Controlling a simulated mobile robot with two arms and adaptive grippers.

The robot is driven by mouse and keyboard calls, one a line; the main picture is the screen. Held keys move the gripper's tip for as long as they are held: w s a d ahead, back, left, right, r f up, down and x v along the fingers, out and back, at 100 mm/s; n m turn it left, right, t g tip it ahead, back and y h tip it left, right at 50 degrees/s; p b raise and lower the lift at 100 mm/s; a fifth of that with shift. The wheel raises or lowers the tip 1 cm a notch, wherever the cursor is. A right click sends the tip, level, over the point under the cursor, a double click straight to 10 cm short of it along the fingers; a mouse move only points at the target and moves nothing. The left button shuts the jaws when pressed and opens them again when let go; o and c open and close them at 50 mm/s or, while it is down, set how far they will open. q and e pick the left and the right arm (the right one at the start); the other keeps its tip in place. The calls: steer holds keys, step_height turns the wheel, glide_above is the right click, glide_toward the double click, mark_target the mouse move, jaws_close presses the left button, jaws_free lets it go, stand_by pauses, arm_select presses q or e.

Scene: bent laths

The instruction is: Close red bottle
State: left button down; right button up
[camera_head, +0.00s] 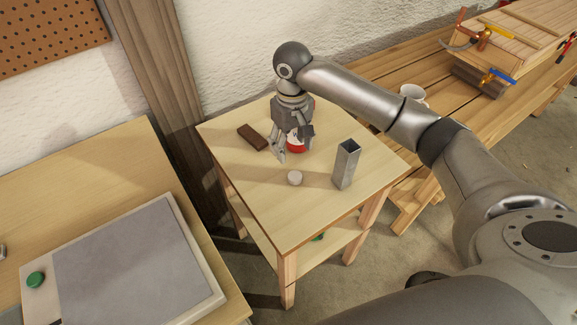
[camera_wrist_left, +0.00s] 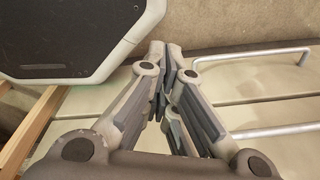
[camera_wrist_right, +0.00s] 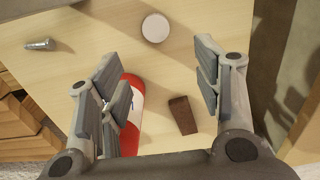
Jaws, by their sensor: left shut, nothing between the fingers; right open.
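The red bottle (camera_head: 298,147) with a white label is on the small wooden table, mostly behind my right gripper in the head view. In the right wrist view the bottle (camera_wrist_right: 132,108) shows beside the left finger, partly covered by it; its mouth is hidden. A white round cap (camera_head: 295,178) lies apart from it on the table and also shows in the right wrist view (camera_wrist_right: 155,28). My right gripper (camera_head: 291,150) points down at the bottle, its fingers open (camera_wrist_right: 160,100). My left gripper (camera_wrist_left: 167,82) is shut and empty, away from the table.
A dark brown block (camera_head: 252,137) lies left of the bottle. An upright square metal tube (camera_head: 345,165) stands at the right of the small table (camera_head: 262,205). A bench with a white mug (camera_head: 412,93) is behind. A workbench with a grey panel (camera_head: 130,260) is at left.

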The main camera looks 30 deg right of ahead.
mark_target(294, 174)
steer(key=f, duration=0.3)
steer(key=shift+s+f, duration=0.2)
steer(key=shift+s, duration=0.15)
steer(key=shift+f, duration=1.2)
steer(key=f, duration=0.2)
steer(key=f+p, duration=0.1)
steer(key=shift+s+d+f, duration=0.1)
steer(key=shift+d+f, duration=0.15)
steer(key=shift+f, duration=0.6)
arm_select(q)
steer(key=s, duration=0.1)
steer(key=s+r, duration=0.1)
steer(key=shift+s+a, duration=0.1)
steer(key=shift+s, duration=0.3)
